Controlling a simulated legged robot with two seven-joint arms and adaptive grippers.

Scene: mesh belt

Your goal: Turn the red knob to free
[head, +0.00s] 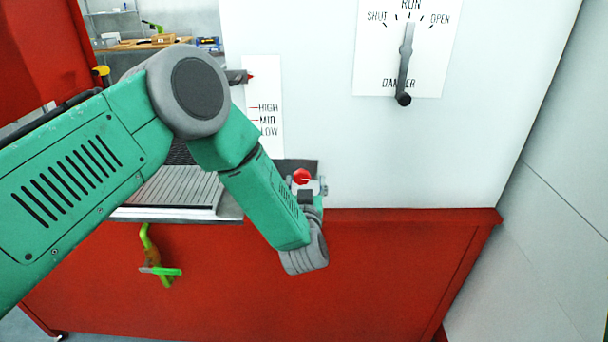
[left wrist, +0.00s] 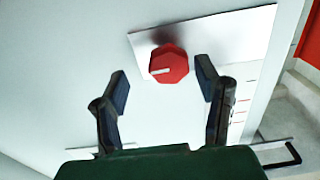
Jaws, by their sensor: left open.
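The red knob (head: 302,176) shows low on the white panel in the head view, just above my left wrist. In the left wrist view the red knob (left wrist: 168,65) is eight-sided, with a white mark pointing left, on a pale plate (left wrist: 235,38). My left gripper (left wrist: 163,85) is open, its two dark fingers to either side of the knob in the picture. No contact shows, and the gap in depth is unclear. In the head view the left gripper (head: 311,187) is small and partly hidden by my arm. Any lettering around the knob is unreadable. My right gripper is out of view.
A dial plate (head: 428,75) with a dark lever (head: 405,65) is on the white panel (head: 500,100). A HIGH/MID/LOW scale (head: 268,120) is partly behind my arm. The belt (head: 170,188) lies left, above a red cabinet (head: 400,270). A green tool (head: 158,265) hangs in front.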

